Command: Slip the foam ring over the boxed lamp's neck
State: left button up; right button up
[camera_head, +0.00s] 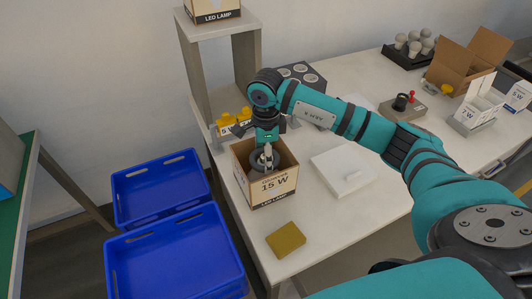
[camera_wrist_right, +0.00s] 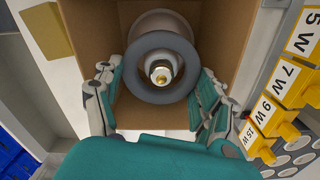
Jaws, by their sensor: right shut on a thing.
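The open cardboard box (camera_head: 280,186), marked 15 W, stands near the table's left edge. Inside it a white lamp (camera_wrist_right: 165,22) stands with its metal-tipped neck facing up. My right gripper (camera_head: 265,154) reaches down into the box top. In the right wrist view it is shut on the grey foam ring (camera_wrist_right: 160,97), a finger at each side. The lamp's neck and tip show through the ring's hole, roughly centred. I cannot tell how far down the neck the ring sits. My left gripper is not in view.
A yellow block (camera_head: 286,240) lies in front of the box. A white flat case (camera_head: 343,172) lies to its right. Yellow wattage tags (camera_head: 226,122) and a holed rack (camera_head: 302,74) are behind. Blue crates (camera_head: 175,262) stand left of the table.

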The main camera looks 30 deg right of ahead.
jog(key=shift+f+b, duration=1.4)
jog(key=shift+f, duration=0.4)
jog(key=o, duration=0.8)
jog(key=shift+r, duration=0.15)
jog(key=shift+c, duration=0.2)
jog(key=shift+r, duration=0.1)
notch_tip(320, 180, up, 12)
jog(key=shift+f, duration=0.1)
